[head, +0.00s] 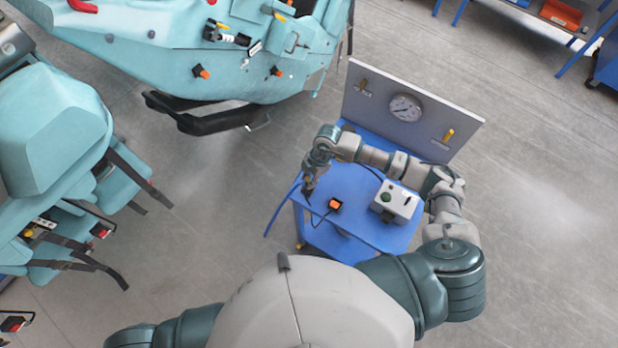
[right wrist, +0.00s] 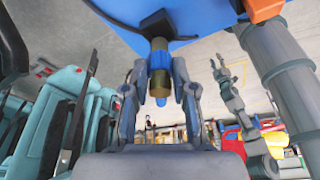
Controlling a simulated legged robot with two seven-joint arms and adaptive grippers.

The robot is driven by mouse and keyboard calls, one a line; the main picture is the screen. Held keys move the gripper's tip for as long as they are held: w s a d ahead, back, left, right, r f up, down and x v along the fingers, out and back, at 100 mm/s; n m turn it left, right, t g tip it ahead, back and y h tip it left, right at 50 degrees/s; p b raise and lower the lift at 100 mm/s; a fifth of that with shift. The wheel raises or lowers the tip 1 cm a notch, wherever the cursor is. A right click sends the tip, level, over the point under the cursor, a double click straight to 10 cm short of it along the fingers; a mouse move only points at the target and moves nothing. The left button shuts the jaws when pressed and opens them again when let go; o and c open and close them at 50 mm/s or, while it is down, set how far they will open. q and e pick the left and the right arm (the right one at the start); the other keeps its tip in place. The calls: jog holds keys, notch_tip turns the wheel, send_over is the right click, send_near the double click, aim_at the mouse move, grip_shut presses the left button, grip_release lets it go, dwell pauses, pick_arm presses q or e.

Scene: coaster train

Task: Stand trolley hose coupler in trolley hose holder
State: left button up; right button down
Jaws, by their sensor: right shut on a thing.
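My right gripper (head: 309,190) is over the left part of the blue trolley top. In the right wrist view its fingers (right wrist: 160,88) are shut on the hose coupler (right wrist: 159,60), a brass-coloured and blue cylinder. A black hose joins the coupler's dark upper end. An orange, square-topped piece with a dark middle (head: 335,204), which looks like the hose holder, is right of the gripper and apart from it. It also shows at the top right of the wrist view (right wrist: 265,10). What looks like my left gripper (right wrist: 218,65) is small there; its jaws are unclear.
The blue trolley (head: 350,240) carries a grey box with a green button (head: 396,201) at right. A panel with a round gauge (head: 405,108) stands along its back. A teal coaster car (head: 190,50) is at the upper left, with teal seats (head: 50,130) at left. Grey floor is clear at right.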

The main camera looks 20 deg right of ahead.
jog(key=shift+f+b, duration=0.75)
jog(key=shift+f, duration=0.7)
dwell(0.3)
jog(key=c, duration=0.9)
grip_release()
jog(key=shift+o, duration=0.2)
jog(key=v, duration=1.2)
jog(key=shift+f, duration=0.15)
